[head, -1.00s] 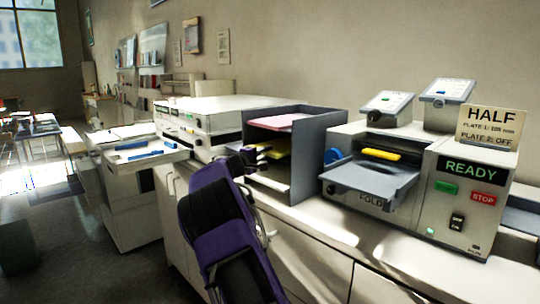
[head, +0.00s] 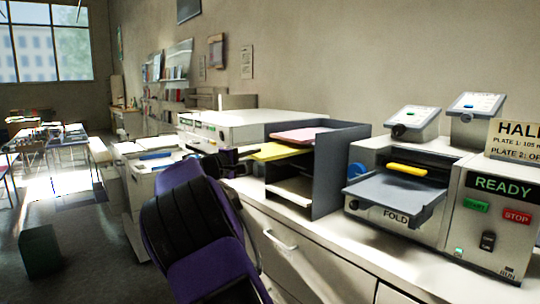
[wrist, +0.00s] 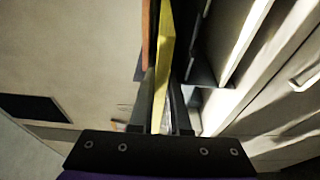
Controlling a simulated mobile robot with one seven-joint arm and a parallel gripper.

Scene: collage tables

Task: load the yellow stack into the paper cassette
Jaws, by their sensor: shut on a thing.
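The yellow stack (head: 280,151) lies flat and sticks out of the left, open side of the grey sorter (head: 327,175), under a pink stack (head: 300,134). My gripper (head: 240,155) is shut on its left edge. In the wrist view, the yellow stack (wrist: 164,60) runs between the two fingers of my gripper (wrist: 161,100). A pulled-out tray with blue parts (head: 155,156), which looks like the paper cassette, is at the left beyond my arm. My arm hides part of it.
A white machine (head: 250,122) stands behind the sorter. A folder machine (head: 395,190) with a grey tray and a READY panel stands to the right. White cabinets (head: 300,255) run below the counter. Open floor (head: 90,240) lies to the left.

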